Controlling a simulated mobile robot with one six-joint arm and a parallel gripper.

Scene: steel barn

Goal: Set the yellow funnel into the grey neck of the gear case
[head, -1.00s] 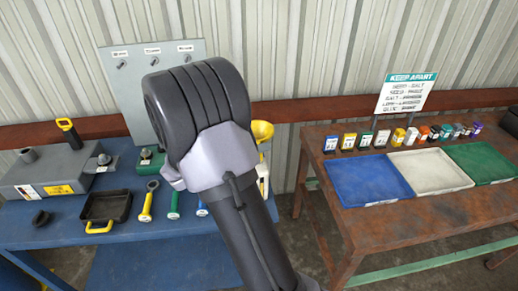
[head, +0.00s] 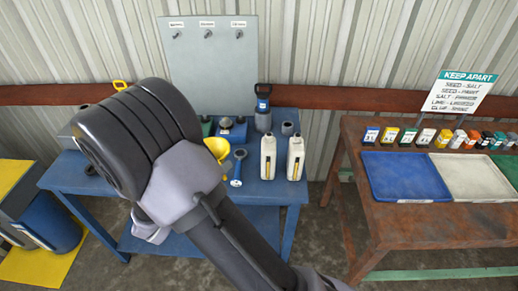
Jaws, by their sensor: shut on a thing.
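The yellow funnel (head: 217,149) shows just right of my arm's large black joint, in front of the blue table's back part. Its lower part is partly covered by my arm, and what bears it is hidden. My gripper is hidden behind my own arm, so its fingers do not show. The grey gear case (head: 67,138) is mostly covered by my arm at the table's left end; only a bit of its left side shows. Its grey neck is not visible.
The blue table (head: 262,191) carries two white bottles (head: 268,157) (head: 295,158), a blue-handled ring tool (head: 237,167) and a dark blue canister (head: 263,117). A grey panel (head: 209,65) stands behind. The brown bench (head: 400,222) with trays is right; a blue bin (head: 48,222) is left.

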